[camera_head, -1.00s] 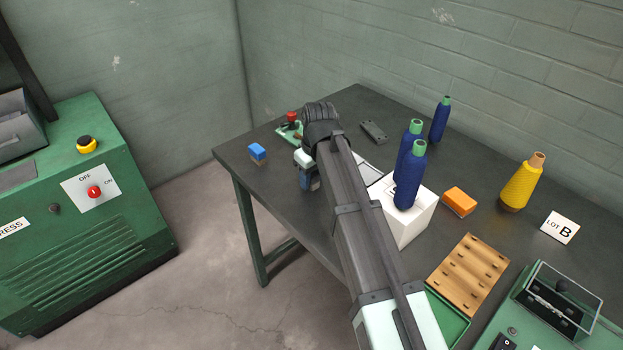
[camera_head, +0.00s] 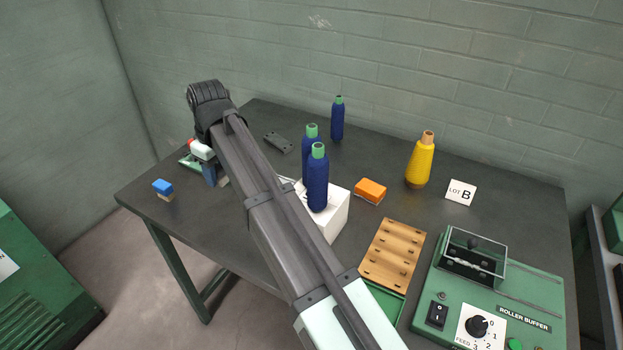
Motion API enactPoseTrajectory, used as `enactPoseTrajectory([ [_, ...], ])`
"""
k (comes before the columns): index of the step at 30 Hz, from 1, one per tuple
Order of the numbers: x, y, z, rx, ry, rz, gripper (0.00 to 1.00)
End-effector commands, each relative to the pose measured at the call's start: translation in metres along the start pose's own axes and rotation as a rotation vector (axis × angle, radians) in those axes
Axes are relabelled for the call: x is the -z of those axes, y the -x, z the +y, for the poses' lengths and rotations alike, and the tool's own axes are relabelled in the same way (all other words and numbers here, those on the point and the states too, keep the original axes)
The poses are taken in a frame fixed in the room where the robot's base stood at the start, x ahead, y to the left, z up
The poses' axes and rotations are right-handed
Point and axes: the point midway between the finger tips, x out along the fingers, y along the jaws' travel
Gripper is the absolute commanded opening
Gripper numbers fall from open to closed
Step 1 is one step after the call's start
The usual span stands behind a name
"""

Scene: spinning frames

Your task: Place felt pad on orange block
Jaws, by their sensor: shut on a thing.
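The orange block (camera_head: 370,191) lies on the table, right of the white box and apart from my gripper. My gripper (camera_head: 212,179) is over the left part of the table, well left of the orange block. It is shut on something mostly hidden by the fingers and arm. A small pale piece (camera_head: 223,182) shows at the fingertips; I cannot tell for certain whether it is the felt pad. No other clear felt pad shows.
A blue-topped block (camera_head: 162,187) sits near the left edge. A dark grey plate (camera_head: 278,142) lies behind my arm. Blue bottles (camera_head: 318,180) stand on and near the white box (camera_head: 334,218).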

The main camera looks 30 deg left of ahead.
Motion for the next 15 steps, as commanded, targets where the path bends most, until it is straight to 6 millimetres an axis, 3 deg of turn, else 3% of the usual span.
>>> enactPoseTrajectory([
  [5,0.003,0.013,0.001,0.0,0.0,0.001,0.11],
  [15,0.011,0.077,0.001,0.0,0.0,0.001,0.11],
])
